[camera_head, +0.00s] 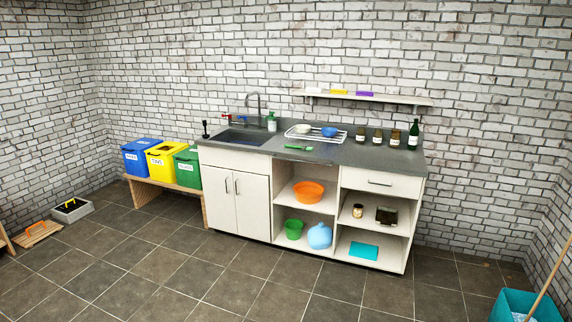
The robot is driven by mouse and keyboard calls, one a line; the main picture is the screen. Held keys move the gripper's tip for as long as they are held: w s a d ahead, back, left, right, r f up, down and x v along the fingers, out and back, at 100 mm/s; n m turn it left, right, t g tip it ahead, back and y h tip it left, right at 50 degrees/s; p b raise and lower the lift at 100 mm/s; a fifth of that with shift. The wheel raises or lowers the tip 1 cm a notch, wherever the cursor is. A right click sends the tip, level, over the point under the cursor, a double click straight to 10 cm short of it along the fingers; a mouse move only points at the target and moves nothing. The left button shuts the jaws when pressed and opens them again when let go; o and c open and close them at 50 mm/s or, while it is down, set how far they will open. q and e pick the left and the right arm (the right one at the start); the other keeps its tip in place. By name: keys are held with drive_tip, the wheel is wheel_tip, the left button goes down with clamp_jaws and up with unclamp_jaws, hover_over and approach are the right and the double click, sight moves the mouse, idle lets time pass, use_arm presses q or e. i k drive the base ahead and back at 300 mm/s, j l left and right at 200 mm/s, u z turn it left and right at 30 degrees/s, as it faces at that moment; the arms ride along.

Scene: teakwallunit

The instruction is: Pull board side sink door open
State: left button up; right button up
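The sink cabinet has two white doors under the sink (243,137). The left door (217,196) and the right door (252,204) are both shut. Each has an upright dark handle near the middle seam: the left handle (227,186) and the right handle (236,187). The right door is beside the open shelves, and the left door is beside the bins. Neither of my grippers is in view.
A low wooden bench (142,193) with a blue bin (142,157), a yellow bin (165,160) and a green bin (187,167) stands left of the cabinet. The tiled floor (190,270) in front is clear. A teal bucket (512,305) stands at the lower right.

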sight(252, 193)
drive_tip(key=i, duration=3.45)
drive_tip(key=i+l+u, duration=0.2)
drive_tip(key=i, duration=0.6)
drive_tip(key=j, duration=0.1)
